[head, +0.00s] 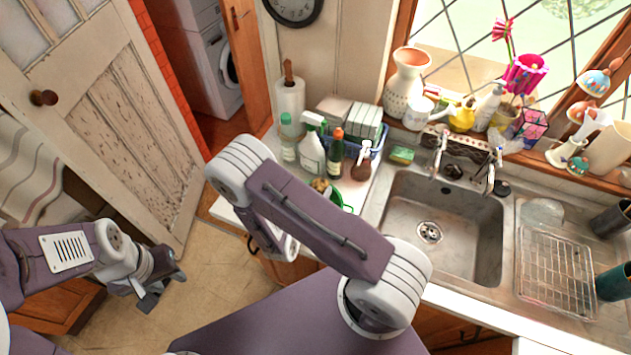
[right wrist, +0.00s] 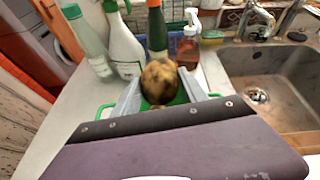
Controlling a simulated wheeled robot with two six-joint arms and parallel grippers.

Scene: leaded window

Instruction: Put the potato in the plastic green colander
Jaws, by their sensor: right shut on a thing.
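The brown, blotchy potato (right wrist: 160,80) is between the grey fingers of my right gripper (right wrist: 160,90), which is shut on it. In the right wrist view the potato is in front of or over the green colander (right wrist: 214,96), whose rim and handles show at both sides; I cannot tell its exact height. In the head view the potato (head: 320,185) and the colander (head: 347,207) show just past my right arm, which hides most of the colander and the gripper. My left gripper (head: 163,287) is open and empty over the floor at lower left.
Several bottles, including a spray bottle (head: 311,152) and a dark green bottle (head: 335,155), stand behind the colander. A blue basket (head: 376,148) is at the back. The sink (head: 440,225) lies to the right. The counter left of the colander (right wrist: 62,120) is clear.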

